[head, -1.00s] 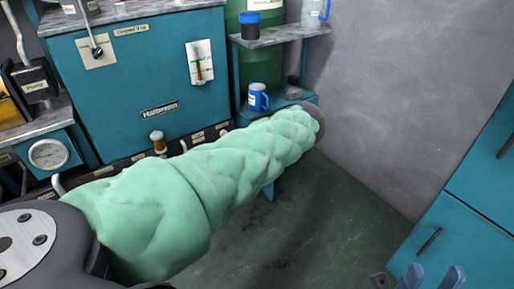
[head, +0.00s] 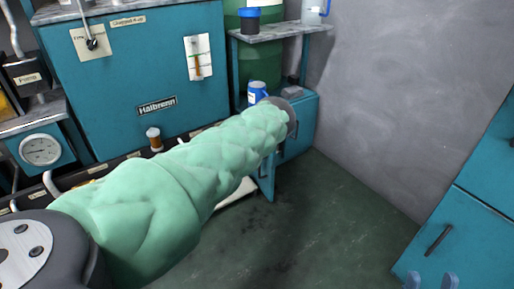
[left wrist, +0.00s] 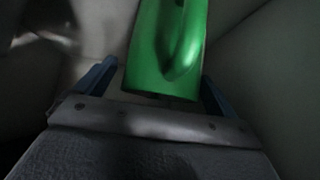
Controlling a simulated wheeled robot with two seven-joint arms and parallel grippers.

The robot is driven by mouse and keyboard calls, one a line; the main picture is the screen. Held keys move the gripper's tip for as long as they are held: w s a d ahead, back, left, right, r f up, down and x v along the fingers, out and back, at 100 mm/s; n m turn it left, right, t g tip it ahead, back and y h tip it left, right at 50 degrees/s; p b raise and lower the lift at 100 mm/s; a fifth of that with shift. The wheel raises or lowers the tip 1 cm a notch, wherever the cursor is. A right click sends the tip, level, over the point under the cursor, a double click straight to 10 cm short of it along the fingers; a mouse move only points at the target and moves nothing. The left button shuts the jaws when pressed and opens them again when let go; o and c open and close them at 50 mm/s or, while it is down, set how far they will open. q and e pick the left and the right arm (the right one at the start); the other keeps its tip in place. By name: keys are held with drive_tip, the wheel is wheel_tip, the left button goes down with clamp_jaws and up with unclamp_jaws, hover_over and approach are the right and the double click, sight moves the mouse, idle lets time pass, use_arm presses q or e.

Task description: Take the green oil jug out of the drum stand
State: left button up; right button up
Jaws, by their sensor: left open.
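The green oil jug (left wrist: 165,60) shows in the left wrist view, with its handle facing the camera. My left gripper (left wrist: 157,73) is open, with one blue finger on each side of the jug's near end. I cannot tell whether either finger touches it. In the head view my sleeved left arm reaches to the lower part of the teal drum stand (head: 304,112), and its wrist hides that gripper and the jug. My right gripper (head: 432,281) is open and empty at the bottom right edge of the head view.
A green drum (head: 262,66) stands behind the stand's upper shelf (head: 285,33), which carries a blue-topped container (head: 250,20) and a clear jug (head: 314,10). A blue can (head: 257,92) sits lower. Teal cabinets (head: 455,235) are at right. The middle floor is clear.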

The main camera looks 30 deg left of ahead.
use_arm(q)
drive_tip(key=shift+a, duration=0.15)
drive_tip(key=c, duration=1.2)
drive_tip(key=shift+o, duration=0.2)
